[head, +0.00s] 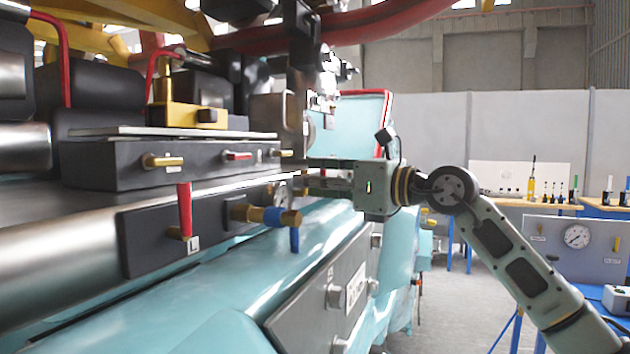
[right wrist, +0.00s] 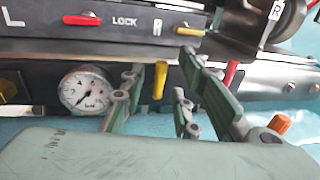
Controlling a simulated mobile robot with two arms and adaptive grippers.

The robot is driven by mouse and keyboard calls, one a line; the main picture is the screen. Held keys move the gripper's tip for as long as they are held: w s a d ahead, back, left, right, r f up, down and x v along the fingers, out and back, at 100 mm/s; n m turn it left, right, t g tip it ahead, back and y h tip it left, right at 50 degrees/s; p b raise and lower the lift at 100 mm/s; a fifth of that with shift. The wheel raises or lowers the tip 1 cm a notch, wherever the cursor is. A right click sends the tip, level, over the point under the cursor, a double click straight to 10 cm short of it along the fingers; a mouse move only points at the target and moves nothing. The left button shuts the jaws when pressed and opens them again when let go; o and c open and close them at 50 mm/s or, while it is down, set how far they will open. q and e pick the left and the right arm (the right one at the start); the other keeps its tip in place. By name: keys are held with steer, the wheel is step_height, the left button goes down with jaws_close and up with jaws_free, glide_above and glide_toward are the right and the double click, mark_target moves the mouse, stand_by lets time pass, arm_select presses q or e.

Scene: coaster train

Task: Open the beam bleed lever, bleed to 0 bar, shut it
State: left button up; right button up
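In the right wrist view a round white gauge (right wrist: 85,90) with a dark needle sits on the dark beam panel; its value is too small to read surely. A yellow lever (right wrist: 160,80) hangs down to the right of it. My right gripper (right wrist: 165,72) is open, its green fingers on either side of the yellow lever in the picture; I cannot tell whether they touch it. In the head view my right gripper (head: 308,176) reaches in from the right, beside the partly hidden gauge (head: 280,192). No lever is labelled as the bleed lever. My left gripper is out of view.
Above is a black lock box (head: 110,165) with small yellow and red handles. Another red lever (right wrist: 231,73) is right of my fingers.

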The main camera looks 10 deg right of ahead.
steer(key=v, duration=1.2)
